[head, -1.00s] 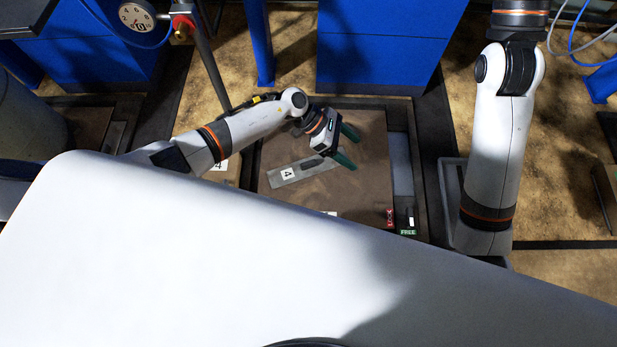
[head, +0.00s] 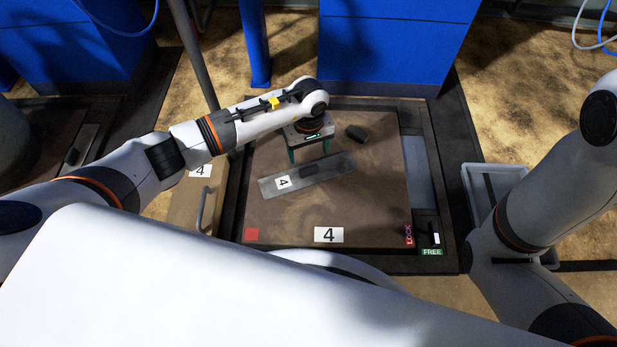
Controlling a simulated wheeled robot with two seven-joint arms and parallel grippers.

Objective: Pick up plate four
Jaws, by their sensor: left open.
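Plate four is a flat grey metal strip (head: 333,167) with a white label "4" near its left end and a dark raised piece near its middle. It lies slantwise on the brown top of the scale platform (head: 375,215), which also bears a "4" label. My left gripper (head: 309,153) is open, with its green fingers spread and pointing down at the far edge of the plate. Nothing shows between the fingers. Whether the fingertips touch the plate, I cannot tell. My right arm is in view at the right, but its gripper is not.
A FREE/LOCK lever (head: 435,237) is at the platform's front right. A grey tray (head: 482,178) stands to the right. A panel with a handle (head: 203,208) and label "4" is at the left. Blue cabinets (head: 395,45) stand behind.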

